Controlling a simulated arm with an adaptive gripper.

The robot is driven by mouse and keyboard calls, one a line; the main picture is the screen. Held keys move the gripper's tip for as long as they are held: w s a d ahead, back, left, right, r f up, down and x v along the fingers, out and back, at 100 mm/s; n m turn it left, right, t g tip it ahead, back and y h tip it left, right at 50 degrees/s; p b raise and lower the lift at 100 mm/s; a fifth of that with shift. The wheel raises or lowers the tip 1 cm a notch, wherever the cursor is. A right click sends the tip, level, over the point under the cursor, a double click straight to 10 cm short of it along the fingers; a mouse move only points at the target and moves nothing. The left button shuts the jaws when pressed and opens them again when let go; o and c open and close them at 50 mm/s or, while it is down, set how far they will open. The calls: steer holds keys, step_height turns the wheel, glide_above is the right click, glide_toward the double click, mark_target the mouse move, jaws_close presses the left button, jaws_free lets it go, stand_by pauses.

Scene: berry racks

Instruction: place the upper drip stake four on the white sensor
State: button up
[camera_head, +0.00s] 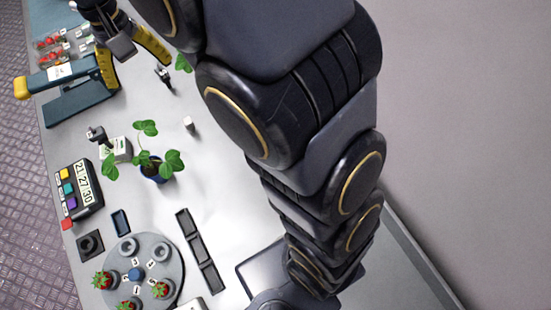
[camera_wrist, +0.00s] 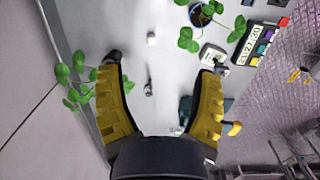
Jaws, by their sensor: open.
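My gripper (camera_head: 136,66) is open and empty above the table; its yellow fingers also show in the wrist view (camera_wrist: 160,68). A small dark stake-like piece (camera_head: 164,76) stands on the table; in the wrist view it (camera_wrist: 148,88) lies between the fingers, left of centre. Another dark piece (camera_head: 97,134) is beside the white sensor (camera_head: 122,149); in the wrist view it (camera_wrist: 221,68) is near the right fingertip. I cannot read a number four on any. The sensor also shows in the wrist view (camera_wrist: 208,53).
A potted plant (camera_head: 152,172) stands close to the sensor. A small white cube (camera_head: 188,123) is nearby. A teal stand (camera_head: 78,101), a clock box (camera_head: 78,188) and a round berry rack (camera_head: 165,252) line the left and front. Bare table surrounds the cube.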

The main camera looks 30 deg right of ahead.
steer(key=s+d, duration=0.5)
steer(key=s, duration=0.7)
steer(key=s+d, duration=0.5)
steer(key=s, duration=0.8)
steer(key=shift+d+g, duration=0.15)
steer(key=shift+g, duration=0.25)
steer(key=shift+f, duration=0.15)
